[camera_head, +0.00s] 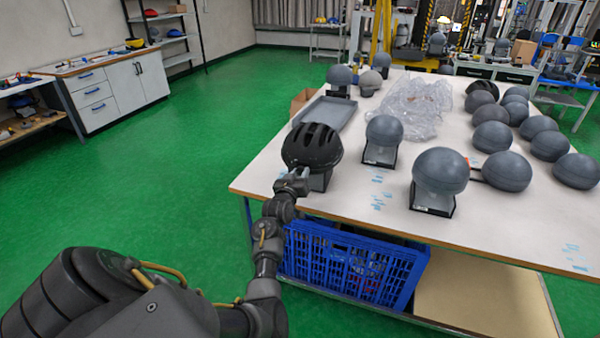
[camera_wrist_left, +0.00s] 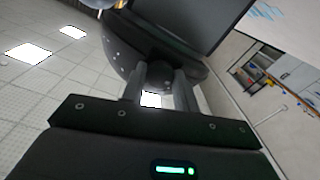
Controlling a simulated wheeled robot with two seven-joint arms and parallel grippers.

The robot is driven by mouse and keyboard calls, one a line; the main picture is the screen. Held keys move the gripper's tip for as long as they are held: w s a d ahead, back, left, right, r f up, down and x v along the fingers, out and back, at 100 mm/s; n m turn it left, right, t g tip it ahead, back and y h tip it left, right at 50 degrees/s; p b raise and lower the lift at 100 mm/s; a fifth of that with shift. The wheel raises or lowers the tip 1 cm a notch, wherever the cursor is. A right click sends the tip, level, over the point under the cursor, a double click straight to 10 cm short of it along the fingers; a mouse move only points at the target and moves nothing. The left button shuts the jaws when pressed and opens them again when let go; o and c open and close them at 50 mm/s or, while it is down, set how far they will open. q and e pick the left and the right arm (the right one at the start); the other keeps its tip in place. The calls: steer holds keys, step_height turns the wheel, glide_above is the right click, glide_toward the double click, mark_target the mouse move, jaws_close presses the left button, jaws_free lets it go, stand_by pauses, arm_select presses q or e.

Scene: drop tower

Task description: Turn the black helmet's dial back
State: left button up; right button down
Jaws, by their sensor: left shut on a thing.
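The black helmet (camera_head: 313,146) has vents and sits on a grey headform on a stand (camera_head: 320,181) at the table's near left corner. My left gripper (camera_head: 296,178) is at the helmet's lower rear edge, on the side facing me. In the left wrist view, the fingers of my left gripper (camera_wrist_left: 160,85) are shut on a small dark round part, the dial (camera_wrist_left: 160,73), under the helmet's edge. The dial is mostly hidden by the fingers, so its turn position cannot be told. My right gripper is in neither view.
The white table (camera_head: 325,213) holds bare headforms on stands (camera_head: 383,140) right of the helmet, several loose grey headforms (camera_head: 507,171), a grey tray (camera_head: 326,114) and clear plastic wrap (camera_head: 414,105). A blue crate (camera_head: 350,262) is below. Green floor at left is free.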

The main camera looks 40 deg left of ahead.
arm_select(q)
steer(key=n+p, duration=0.1)
steer(key=n, duration=0.3)
steer(key=shift+r+n+p, duration=0.1)
steer(key=shift+n+p, duration=0.2)
steer(key=shift+p, duration=0.05)
steer(key=n+p, duration=0.1)
steer(key=n, duration=0.2)
steer(key=shift+n, duration=0.3)
steer(key=n+p, duration=0.1)
steer(key=n, duration=0.3)
steer(key=shift+p, duration=0.3)
steer(key=shift+n+p, duration=0.45)
steer(key=shift+n, duration=1.25)
steer(key=o, duration=1)
steer(key=shift+s, duration=0.1)
steer(key=v, duration=0.7)
steer(key=b+v, duration=0.1)
steer(key=v, duration=0.2)
steer(key=shift+s+f, duration=0.3)
steer(key=shift+s, duration=0.05)
